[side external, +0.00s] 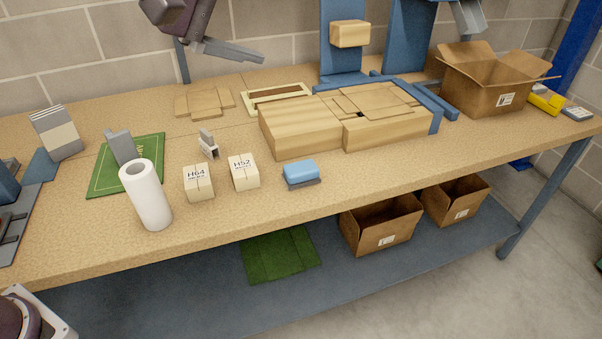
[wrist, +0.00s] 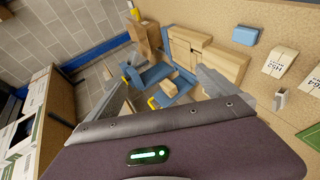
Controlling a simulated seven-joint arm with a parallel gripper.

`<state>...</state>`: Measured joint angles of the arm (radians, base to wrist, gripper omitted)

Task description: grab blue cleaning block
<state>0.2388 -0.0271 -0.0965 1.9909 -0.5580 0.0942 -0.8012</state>
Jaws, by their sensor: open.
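The blue cleaning block (side external: 301,172) rests on a thin dark grey base near the front edge of the bench, right of the H52 box. It also shows at the upper right of the wrist view (wrist: 245,35). My gripper (side external: 240,52) is at the top of the side view, high above the back of the bench and well away from the block. In the wrist view my gripper (wrist: 165,88) has its two fingers spread wide with nothing held between them.
White boxes marked H64 (side external: 198,182) and H52 (side external: 243,171) stand left of the block, with a paper roll (side external: 148,195) beyond. Wooden boxes (side external: 300,127) lie behind it. An open carton (side external: 490,85) stands at the right. Bench right of the block is clear.

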